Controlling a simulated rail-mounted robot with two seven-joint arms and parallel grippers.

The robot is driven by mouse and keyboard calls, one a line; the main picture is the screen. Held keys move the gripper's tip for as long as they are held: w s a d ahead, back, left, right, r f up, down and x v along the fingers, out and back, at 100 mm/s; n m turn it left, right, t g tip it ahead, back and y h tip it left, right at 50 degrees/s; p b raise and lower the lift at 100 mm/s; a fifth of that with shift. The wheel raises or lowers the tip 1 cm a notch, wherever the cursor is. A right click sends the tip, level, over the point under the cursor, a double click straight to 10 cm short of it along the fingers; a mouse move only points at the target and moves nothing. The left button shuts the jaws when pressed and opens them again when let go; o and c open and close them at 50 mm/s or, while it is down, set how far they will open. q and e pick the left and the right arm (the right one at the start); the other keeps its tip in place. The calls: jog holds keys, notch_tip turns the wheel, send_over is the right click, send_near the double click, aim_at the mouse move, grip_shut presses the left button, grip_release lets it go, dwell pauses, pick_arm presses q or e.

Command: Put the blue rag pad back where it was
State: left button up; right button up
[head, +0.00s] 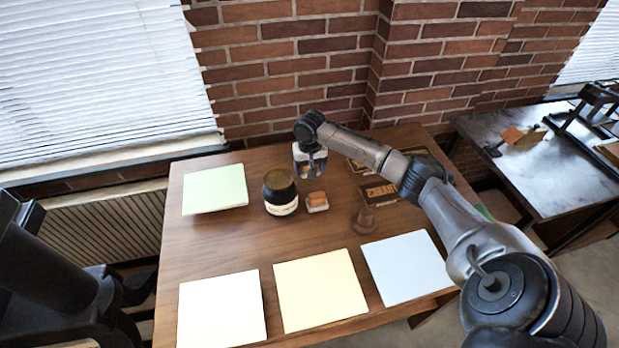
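I cannot make out a blue rag pad for certain in the head view. My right gripper (309,172) points down over the back middle of the wooden table, behind a small orange-topped pad (317,202). Its fingers are small and partly hidden by its own body, so I cannot tell whether it is open or holds something. A dark jar (280,191) with a pale label stands just left of the orange-topped pad. A pale blue sheet (405,268) lies at the table's front right. My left gripper does not show clearly; only dark arm parts appear at the left edge.
A pale green sheet (215,189) lies at the back left, with a white sheet (222,310) and a cream sheet (320,289) in front. A brown hand press (364,214) stands near dark panels (384,193). My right arm crosses the table's right side.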

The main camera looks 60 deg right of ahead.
aim_at(310, 182)
jog(key=shift+f+b, duration=0.55)
jog(key=shift+f, duration=1.55)
jog(key=o, duration=0.8)
jog(key=shift+f, duration=0.1)
jog(key=shift+r, duration=0.35)
notch_tip(310, 182, up, 12)
jog(key=shift+d+f+p, duration=0.1)
jog(key=shift+f+p, duration=0.1)
jog(key=shift+p, duration=1)
